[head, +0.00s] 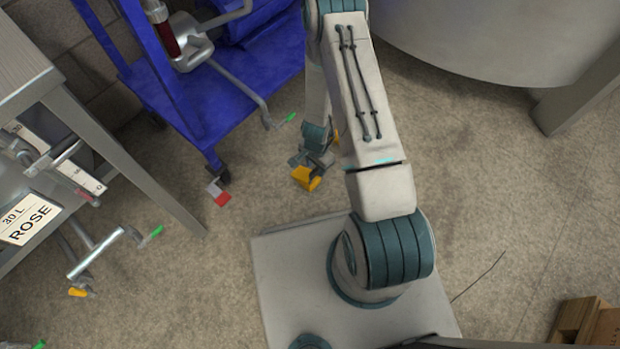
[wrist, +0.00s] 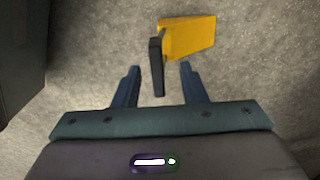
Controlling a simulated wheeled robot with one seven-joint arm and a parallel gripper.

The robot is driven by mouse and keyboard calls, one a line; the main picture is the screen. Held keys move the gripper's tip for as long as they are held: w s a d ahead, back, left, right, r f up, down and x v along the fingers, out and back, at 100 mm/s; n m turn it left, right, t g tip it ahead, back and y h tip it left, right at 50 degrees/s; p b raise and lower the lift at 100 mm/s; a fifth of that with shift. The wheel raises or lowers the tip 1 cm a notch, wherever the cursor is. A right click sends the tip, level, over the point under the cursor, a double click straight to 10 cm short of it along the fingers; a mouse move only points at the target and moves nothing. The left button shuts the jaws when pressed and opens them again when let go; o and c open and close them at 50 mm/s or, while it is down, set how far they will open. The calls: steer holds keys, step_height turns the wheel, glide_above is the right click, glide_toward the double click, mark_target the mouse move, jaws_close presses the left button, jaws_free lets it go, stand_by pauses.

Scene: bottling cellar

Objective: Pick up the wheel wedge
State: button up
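The wheel wedge is a yellow-orange block (head: 305,178) on the floor in the head view, just below my gripper (head: 314,160). In the wrist view the yellow block (wrist: 188,38) lies ahead of my gripper (wrist: 159,70), slightly right of centre. A dark upright bar (wrist: 157,66) at its left end, seemingly its grip, reaches back between my two blue fingers. The fingers are spread, with a visible gap on each side of the bar. I cannot tell from the picture how far the bar is below the fingertips.
A blue trolley (head: 210,110) on castors stands at upper left. A red-and-white piece (head: 218,193) lies by its castor. A metal-legged bench (head: 125,165) with pipe fittings is at left. A large tank (head: 490,35) stands upper right, a wooden pallet (head: 585,320) lower right. Floor at right is mostly clear.

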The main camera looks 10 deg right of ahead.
mark_target(317, 171)
step_height(317, 171, down, 4)
steer(key=shift+d+r+b, duration=0.1)
steer(key=shift+r+b, duration=0.05)
steer(key=shift+b, duration=0.7)
steer(key=shift+r, duration=0.1)
jaws_close()
